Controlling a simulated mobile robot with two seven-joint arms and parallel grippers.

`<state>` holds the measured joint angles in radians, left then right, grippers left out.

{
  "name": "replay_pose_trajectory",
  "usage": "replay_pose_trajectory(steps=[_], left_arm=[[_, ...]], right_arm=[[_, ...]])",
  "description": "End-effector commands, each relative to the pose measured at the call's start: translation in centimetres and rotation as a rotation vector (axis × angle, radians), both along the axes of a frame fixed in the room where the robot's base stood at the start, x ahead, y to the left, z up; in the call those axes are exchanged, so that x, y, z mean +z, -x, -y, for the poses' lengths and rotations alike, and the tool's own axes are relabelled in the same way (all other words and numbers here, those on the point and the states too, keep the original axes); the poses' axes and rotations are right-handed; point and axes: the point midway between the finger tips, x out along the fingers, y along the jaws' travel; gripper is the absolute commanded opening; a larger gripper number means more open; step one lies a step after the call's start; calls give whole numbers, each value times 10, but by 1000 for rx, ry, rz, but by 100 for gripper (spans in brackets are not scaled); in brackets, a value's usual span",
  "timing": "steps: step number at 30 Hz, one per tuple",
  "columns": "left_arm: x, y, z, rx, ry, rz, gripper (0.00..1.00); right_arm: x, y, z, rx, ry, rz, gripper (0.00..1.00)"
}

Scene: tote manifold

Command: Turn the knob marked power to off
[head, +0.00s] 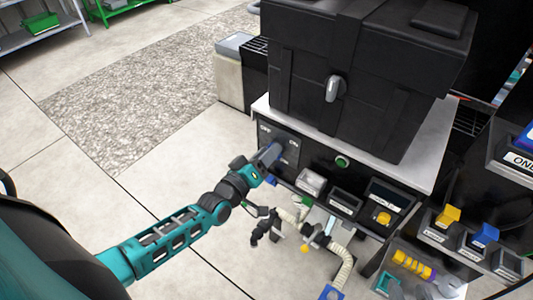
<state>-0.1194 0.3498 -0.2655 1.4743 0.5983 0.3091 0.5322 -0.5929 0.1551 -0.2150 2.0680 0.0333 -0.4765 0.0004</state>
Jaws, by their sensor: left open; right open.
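A dark panel (272,134) on the front of the bench has white lettering near its top left and top right corners. The lettering is too small to read surely. My teal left arm reaches in from the lower left. My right gripper is not in view.
A large black case (355,100) with a grey latch stands on the bench (425,165). A green round button (342,161) sits right of the panel. Small bins (345,202), a beige hose (345,272) and yellow and blue parts lie right and below.

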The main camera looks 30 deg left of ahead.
Motion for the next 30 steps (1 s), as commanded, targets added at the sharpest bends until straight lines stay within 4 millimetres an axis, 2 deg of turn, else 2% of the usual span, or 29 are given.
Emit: replay_pose_trajectory(steps=[4,7,21,25,30], left_arm=[[0,3,0,0,-1,-1,42],[0,12,-2,0,-1,-3,42],[1,105,-15,-1,-1,-3,42],[0,120,-17,0,-1,-1,42],[1,128,-18,0,-1,2,42]], right_arm=[[1,0,0,0,0,0,47],[3,0,0,0,0,0,47],[18,-1,-1,-4,-5,3,47],[20,-1,-1,-5,-6,7,47],[18,-1,0,-7,-4,6,47]])
